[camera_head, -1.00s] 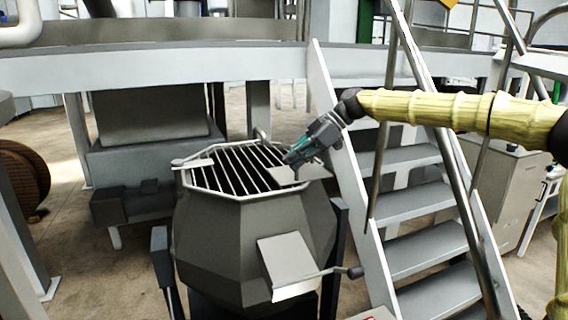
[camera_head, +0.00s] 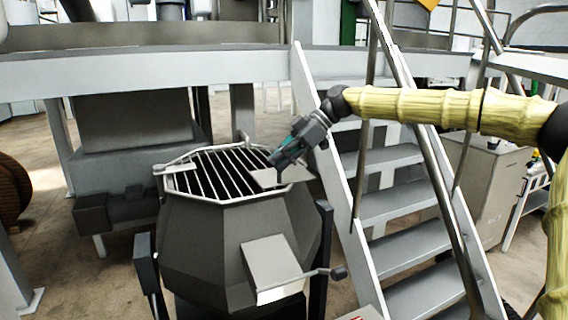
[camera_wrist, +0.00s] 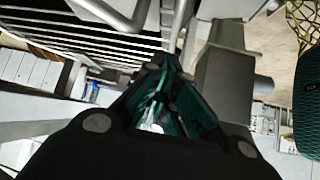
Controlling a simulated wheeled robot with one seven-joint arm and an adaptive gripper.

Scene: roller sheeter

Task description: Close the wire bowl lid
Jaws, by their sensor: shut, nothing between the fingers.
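I cannot tell if the tips touch the lid or plate. The wrist view shows the fingers together (camera_wrist: 163,80) with the tips partly hidden.
Metal stairs with a rail (camera_head: 385,160) stand close to the right of the bowl. A box with a handle (camera_head: 270,262) juts from the bowl's front. A white beam (camera_head: 150,75) crosses behind. Open floor (camera_head: 110,160) shows at the left.

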